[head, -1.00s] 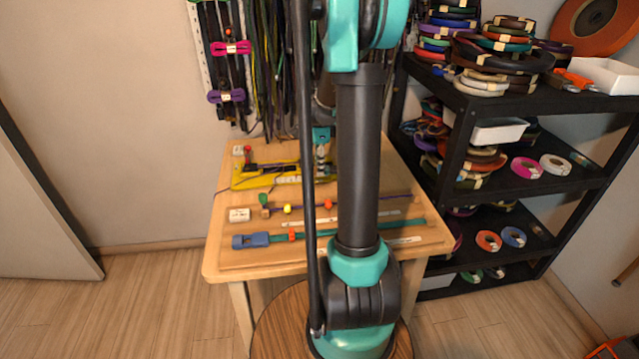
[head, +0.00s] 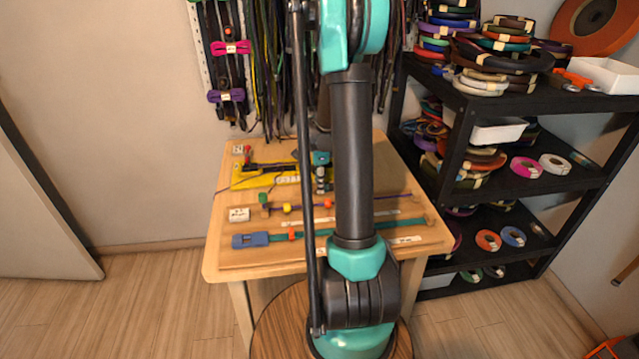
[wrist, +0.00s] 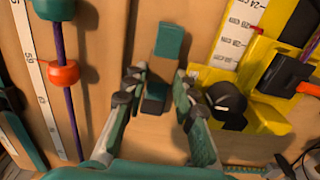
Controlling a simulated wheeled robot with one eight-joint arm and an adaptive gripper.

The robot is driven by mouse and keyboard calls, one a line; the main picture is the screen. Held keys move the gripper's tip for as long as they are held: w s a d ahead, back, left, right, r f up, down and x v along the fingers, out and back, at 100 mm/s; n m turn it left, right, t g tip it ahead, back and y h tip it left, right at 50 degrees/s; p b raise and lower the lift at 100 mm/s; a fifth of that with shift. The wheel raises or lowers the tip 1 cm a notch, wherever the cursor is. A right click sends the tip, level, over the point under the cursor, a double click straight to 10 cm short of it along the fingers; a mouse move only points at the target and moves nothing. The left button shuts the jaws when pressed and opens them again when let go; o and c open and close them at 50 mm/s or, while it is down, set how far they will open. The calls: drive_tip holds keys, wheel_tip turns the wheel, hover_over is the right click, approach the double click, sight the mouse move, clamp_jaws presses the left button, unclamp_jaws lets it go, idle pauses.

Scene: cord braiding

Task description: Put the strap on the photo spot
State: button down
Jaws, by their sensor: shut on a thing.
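In the head view my gripper (head: 321,180) is small and partly hidden by my arm, above the table beside the yellow jig. I cannot make out which mark is the photo spot.
The yellow jig (head: 255,177) with a black and red clamp lies left of my gripper. A purple cord (head: 320,205) with beads and a teal band (head: 313,234) with a blue buckle lie nearer the table's front. A black shelf (head: 470,140) stands at the right.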

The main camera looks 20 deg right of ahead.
drive_tip(key=c, duration=1.2)
unclamp_jaws()
